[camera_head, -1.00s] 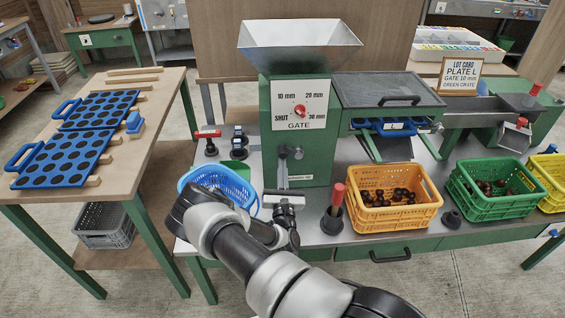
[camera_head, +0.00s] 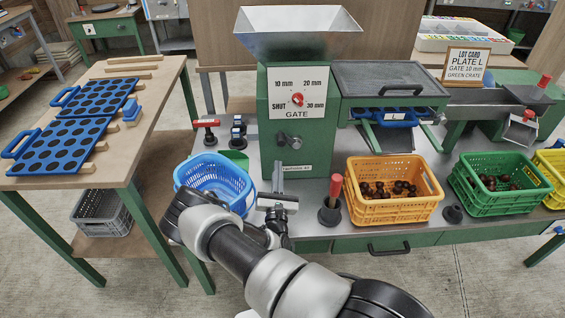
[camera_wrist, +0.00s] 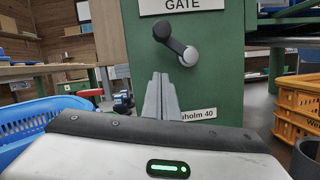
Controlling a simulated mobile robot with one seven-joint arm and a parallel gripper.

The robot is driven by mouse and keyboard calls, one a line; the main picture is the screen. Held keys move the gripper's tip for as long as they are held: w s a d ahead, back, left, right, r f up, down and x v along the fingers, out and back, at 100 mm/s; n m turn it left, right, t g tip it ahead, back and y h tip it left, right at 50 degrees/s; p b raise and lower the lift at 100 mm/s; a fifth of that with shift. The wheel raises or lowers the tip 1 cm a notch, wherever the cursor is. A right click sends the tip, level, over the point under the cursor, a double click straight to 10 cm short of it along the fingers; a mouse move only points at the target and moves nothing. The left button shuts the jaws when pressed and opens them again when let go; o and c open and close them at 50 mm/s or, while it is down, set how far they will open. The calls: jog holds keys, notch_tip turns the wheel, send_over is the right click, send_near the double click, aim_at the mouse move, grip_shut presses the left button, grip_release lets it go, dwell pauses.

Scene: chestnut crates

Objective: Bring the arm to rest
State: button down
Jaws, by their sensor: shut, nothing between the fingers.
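My gripper (camera_head: 277,180) is shut and empty, in front of the green grading machine (camera_head: 291,150). In the wrist view its closed fingers (camera_wrist: 160,95) point up in front of the machine's lower panel, just left of a dark crank handle (camera_wrist: 175,42). I cannot tell the exact gap to the panel. My arm reaches in from the bottom of the head view, bent, with its wrist beside the blue basket (camera_head: 240,200). The gate dial (camera_head: 297,99) has a red knob; its setting is too small to read.
An orange crate (camera_head: 420,212) and a green crate (camera_head: 470,205), both with chestnuts, stand right on the metal bench. A red-handled tool (camera_head: 336,186) stands upright in a dark holder close right of my gripper. A wooden table (camera_head: 130,150) with blue plates is left. Open floor lies in front.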

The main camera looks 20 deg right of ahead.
jog(key=v, duration=0.8)
jog(key=s+d+r+m+g+h, duration=0.1)
jog(key=d+r+m+g+h, duration=0.4)
jog(key=r, duration=0.3)
jog(key=s+d+r+m+g+h, duration=0.1)
jog(key=d+r+m+g+h, duration=0.2)
jog(key=r+m+g+h, duration=0.35)
jog(key=s+d+r+m+g+y, duration=0.3)
jog(key=s+r+m+g+y, duration=0.2)
jog(key=s+r+m+g, duration=0.7)
jog(key=s+a+r+m+t+y, duration=0.6)
jog(key=s+a+r+t+y, duration=0.4)
jog(key=s+a+r+y, duration=0.45)
notch_tip(320, 180, up, 15)
jog(key=w+a+h+p, duration=0.1)
jog(key=p, duration=1.6)
jog(key=shift+w+a+g+p, duration=0.25)
jog(key=shift+w+g+p, duration=0.05)
jog(key=shift+g+p, duration=0.1)
